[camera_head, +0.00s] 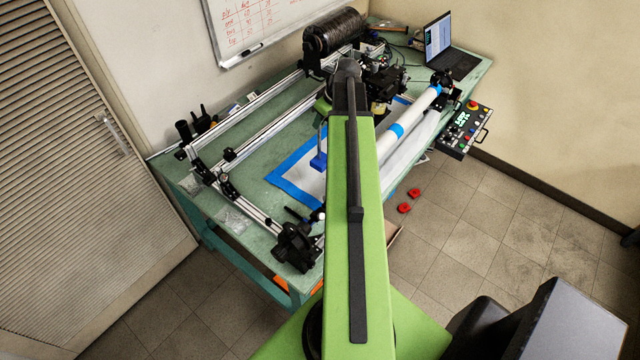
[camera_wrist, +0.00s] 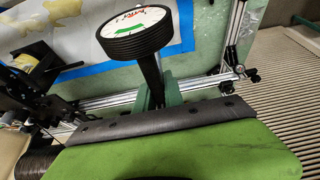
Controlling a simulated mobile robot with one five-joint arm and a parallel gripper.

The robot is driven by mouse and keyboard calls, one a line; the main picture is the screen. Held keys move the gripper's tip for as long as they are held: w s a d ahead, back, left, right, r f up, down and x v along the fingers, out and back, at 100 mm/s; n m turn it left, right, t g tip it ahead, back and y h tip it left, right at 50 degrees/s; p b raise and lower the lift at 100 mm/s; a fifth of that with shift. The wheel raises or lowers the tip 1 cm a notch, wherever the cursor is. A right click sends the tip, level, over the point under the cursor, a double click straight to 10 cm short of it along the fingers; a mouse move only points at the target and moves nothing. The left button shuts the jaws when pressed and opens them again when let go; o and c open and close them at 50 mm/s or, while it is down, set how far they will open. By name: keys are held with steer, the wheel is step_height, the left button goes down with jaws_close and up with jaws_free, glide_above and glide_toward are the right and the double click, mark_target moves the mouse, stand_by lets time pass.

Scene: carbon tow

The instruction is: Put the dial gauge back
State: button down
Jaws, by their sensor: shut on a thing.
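The dial gauge (camera_wrist: 136,32) shows in the wrist view, with a round white face, a green mark, red writing and a ribbed black rim. Its dark stem (camera_wrist: 151,78) runs down between the green fingers of my gripper (camera_wrist: 158,96), which is shut on it. The gauge is held over the green table, in front of the blue-taped area. In the head view my green arm hides the gauge and the gripper. No place for the gauge can be made out with certainty.
The green table (camera_head: 262,150) bears aluminium rails (camera_head: 262,118), a white tube (camera_head: 397,131) with blue bands and a small blue block (camera_head: 319,160) with a thin post. A laptop (camera_head: 448,50) and control box (camera_head: 465,130) are at the right.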

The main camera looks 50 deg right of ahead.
steer(key=b, duration=1)
glide_above(321, 158)
steer(key=shift+w+f, duration=0.1)
steer(key=shift+f, duration=5.15)
steer(key=c, duration=1.4)
jaws_free()
steer(key=shift+r, duration=0.1)
steer(key=shift+c, duration=0.2)
steer(key=shift+r, duration=0.1)
steer(key=p+v, duration=1.1)
steer(key=v, duration=0.1)
steer(key=shift+r, duration=0.15)
